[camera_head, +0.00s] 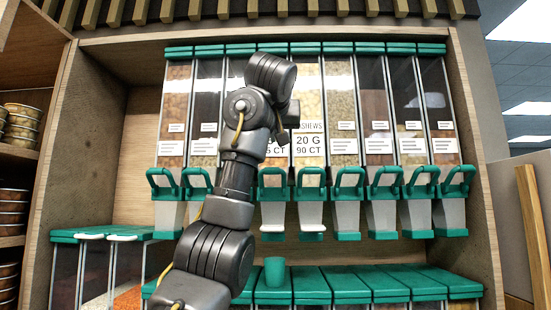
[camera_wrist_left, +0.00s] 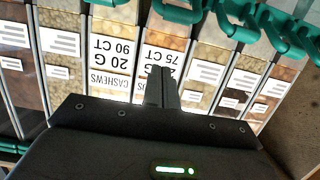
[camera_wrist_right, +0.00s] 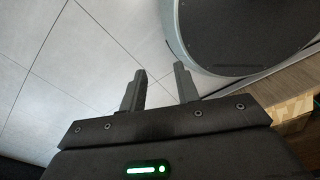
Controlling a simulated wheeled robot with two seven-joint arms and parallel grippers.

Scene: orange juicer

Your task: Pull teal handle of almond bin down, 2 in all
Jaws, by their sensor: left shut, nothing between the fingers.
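The almond bin (camera_wrist_left: 165,32) is the clear dispenser left of the cashew bin in the head view. In the left wrist view its "20 G 75 CT" label (camera_wrist_left: 163,60) is partly covered by my fingers. Its teal handle (camera_head: 272,180) stands raised above its spout, and shows at the top of the left wrist view (camera_wrist_left: 178,13). My left gripper (camera_head: 283,138) is shut and empty in front of the label, above the handle and apart from it as far as I can tell; it also fills the left wrist view (camera_wrist_left: 162,85). My right gripper (camera_wrist_right: 159,80) is open and empty.
The cashew bin (camera_head: 309,95) and its raised teal handle (camera_head: 311,180) are close on the right. A teal cup (camera_head: 274,271) stands below on the teal-lidded lower bins (camera_head: 350,284). The right wrist view shows open tiled floor (camera_wrist_right: 60,70) and a round dark object (camera_wrist_right: 240,35).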

